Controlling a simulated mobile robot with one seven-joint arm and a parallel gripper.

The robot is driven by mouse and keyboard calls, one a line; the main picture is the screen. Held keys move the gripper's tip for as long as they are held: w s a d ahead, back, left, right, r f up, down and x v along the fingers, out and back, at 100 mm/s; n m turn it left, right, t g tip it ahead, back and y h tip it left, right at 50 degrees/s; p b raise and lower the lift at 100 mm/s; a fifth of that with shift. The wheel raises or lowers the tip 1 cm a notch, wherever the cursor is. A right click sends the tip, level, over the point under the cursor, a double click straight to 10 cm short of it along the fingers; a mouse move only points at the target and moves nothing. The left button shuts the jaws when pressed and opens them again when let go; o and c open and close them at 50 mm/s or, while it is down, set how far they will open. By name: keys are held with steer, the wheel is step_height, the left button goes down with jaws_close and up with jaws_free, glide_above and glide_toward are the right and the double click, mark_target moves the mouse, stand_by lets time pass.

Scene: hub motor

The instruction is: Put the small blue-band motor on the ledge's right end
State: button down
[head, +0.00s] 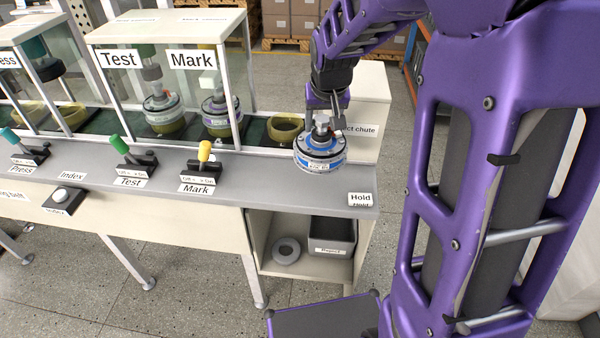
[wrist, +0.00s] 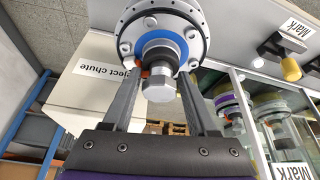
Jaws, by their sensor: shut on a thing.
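The small blue-band motor (head: 320,158) is a round silver housing with a blue ring and a metal shaft on top. My gripper (head: 325,122) is shut on its shaft from above and holds it upright. The motor is over the right part of the grey ledge (head: 270,190), left of and behind the Hold label (head: 361,199). I cannot tell whether its underside touches the ledge. In the wrist view the motor's face (wrist: 200,45) and blue ring show, with the hex-ended shaft between the fingers of my gripper (wrist: 165,80).
Test (head: 120,135), Mark (head: 205,145) and Press levers stand along the ledge to the left. An empty olive nest (head: 286,130) is behind the motor. The reject chute box (head: 370,110) is at the back right. Two motors sit inside the glass housing. The Hold end is clear.

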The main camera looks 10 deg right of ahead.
mark_target(320, 151)
steer(key=shift+w+d+r, duration=0.1)
steer(key=shift+w+r, duration=0.2)
steer(key=shift+w, duration=0.1)
steer(key=shift+w+f, duration=0.15)
steer(key=shift+f+b, duration=0.9)
steer(key=shift+f, duration=3.85)
steer(key=shift+f, duration=0.2)
steer(key=shift+c, duration=1)
jaws_free()
steer(key=shift+f, duration=0.1)
